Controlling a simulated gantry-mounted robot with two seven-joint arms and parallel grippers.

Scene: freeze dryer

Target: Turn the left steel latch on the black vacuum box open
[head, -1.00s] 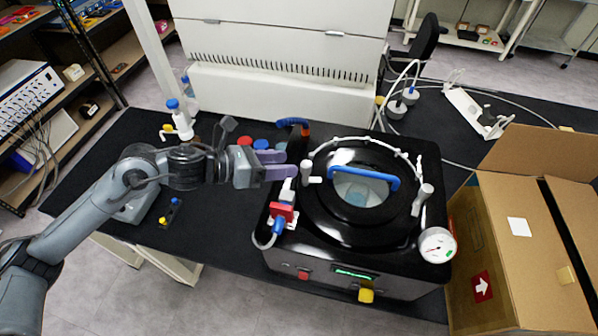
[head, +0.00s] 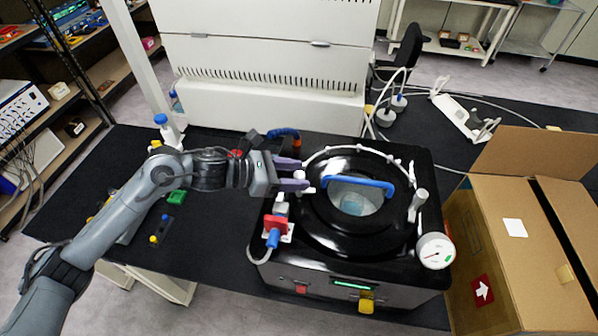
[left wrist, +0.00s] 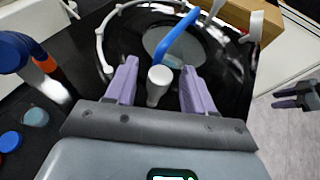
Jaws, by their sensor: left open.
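The black vacuum box (head: 405,262) stands on the bench, with a round lid and a blue handle (head: 362,182). The left steel latch (head: 299,176) is a pale post at the lid's left edge. In the left wrist view the latch (left wrist: 159,84) stands between the two purple fingers, with a gap on each side. My left gripper (head: 304,174) is open around it; it also shows in the left wrist view (left wrist: 160,68). The right latch (head: 418,203) is at the lid's other side. A dark gripper, seemingly my right one (left wrist: 290,97), shows small at the wrist view's right edge.
A red and blue valve (head: 274,230) sits on the box's left, a pressure gauge (head: 435,250) at its front right. A blue-handled tool (head: 283,133) lies behind. A cardboard box (head: 520,250) stands at right.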

